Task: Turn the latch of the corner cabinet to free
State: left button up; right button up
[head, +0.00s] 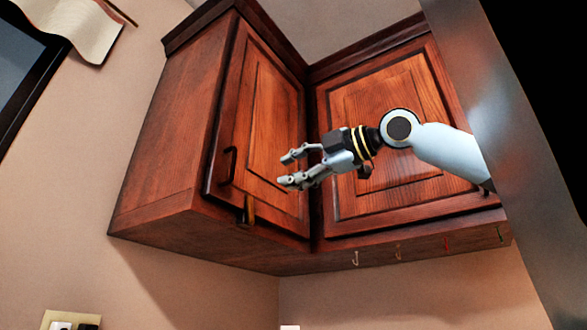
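The corner cabinet (160,135) is dark reddish wood and hangs high in the corner. Its left door (262,150) is shut and has a dark vertical handle (228,166). The latch (246,211) is a small brownish piece at the door's lower edge, below and right of the handle; its exact turn is hard to make out. My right gripper (287,169) comes in from the right, in front of the cabinet. Its fingers point left, spread apart with nothing between them. In the picture it is above and right of the latch, apart from it. My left gripper is not in view.
A second cabinet door (390,130) is shut behind my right arm. Several small hooks (355,257) hang under the cabinet. A large dark metallic panel (510,150) fills the right side. A wall socket (70,321) is at the lower left.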

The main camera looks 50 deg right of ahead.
jog(key=m+t+p, duration=0.1)
jog(key=m+p, duration=0.4)
jog(key=m, duration=1.1)
send_near(251, 199)
jog(key=w, duration=0.2)
jog(key=w+r, duration=0.1)
jog(key=w, duration=0.1)
jog(key=shift+w+a, duration=0.2)
jog(key=w+p, duration=0.3)
jog(key=p, duration=0.3)
jog(key=shift+w+a+f, duration=0.1)
jog(key=shift+w+a, duration=0.05)
jog(key=shift+w+a+f+p, duration=0.1)
jog(key=shift+w+f+p, duration=0.25)
jog(key=shift+p, duration=0.55)
grip_shut()
